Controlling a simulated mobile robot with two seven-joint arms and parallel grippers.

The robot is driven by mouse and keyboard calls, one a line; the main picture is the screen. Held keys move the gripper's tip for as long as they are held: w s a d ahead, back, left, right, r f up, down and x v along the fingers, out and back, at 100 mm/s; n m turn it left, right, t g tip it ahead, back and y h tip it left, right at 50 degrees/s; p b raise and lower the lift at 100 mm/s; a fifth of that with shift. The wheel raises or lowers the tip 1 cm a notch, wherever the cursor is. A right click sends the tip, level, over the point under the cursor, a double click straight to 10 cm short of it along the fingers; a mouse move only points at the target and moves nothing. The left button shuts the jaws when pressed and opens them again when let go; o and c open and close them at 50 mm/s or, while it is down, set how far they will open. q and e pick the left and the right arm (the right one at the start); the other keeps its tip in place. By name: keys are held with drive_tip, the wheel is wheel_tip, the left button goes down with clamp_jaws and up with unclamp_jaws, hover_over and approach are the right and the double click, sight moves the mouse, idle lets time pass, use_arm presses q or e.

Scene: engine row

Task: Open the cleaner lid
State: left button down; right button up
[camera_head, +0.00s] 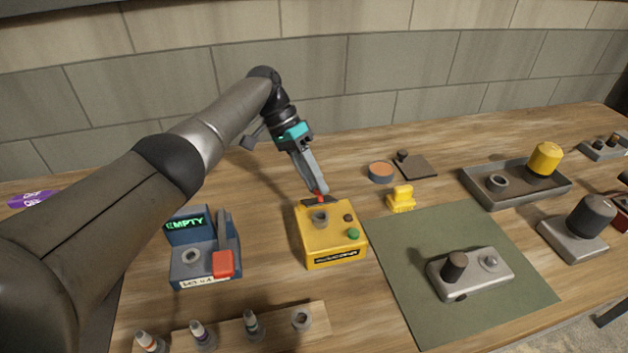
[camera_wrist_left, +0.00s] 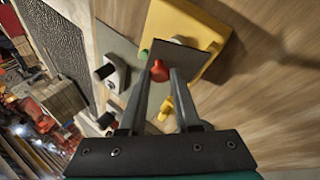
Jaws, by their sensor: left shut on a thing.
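The cleaner is a yellow box (camera_head: 332,246) with a dark label on its front and a green button on top. Its dark lid plate (camera_head: 312,203) is at the back of the top, and a grey round socket shows uncovered in front of it. In the left wrist view, the dark lid (camera_wrist_left: 188,60) covers part of the yellow box (camera_wrist_left: 180,22). My left gripper (camera_head: 319,191) is shut on the lid's red knob (camera_wrist_left: 159,71), at the lid's edge. How far the lid is tilted is hard to tell. My right gripper is not in view.
A blue tester (camera_head: 190,262) reading EMPTY stands left of the box, with a rack of small bottles (camera_head: 251,324) in front. A small yellow piece (camera_head: 401,199) and a green mat (camera_head: 400,280) with a grey block (camera_head: 470,272) lie to the right. Wood behind the box is clear.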

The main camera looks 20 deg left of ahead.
use_arm(q)
drive_tip(key=c, duration=0.6)
unclamp_jaws()
drive_tip(key=shift+b+v, duration=0.6)
drive_tip(key=shift+v, duration=3.15)
drive_tip(key=shift+c, duration=0.2)
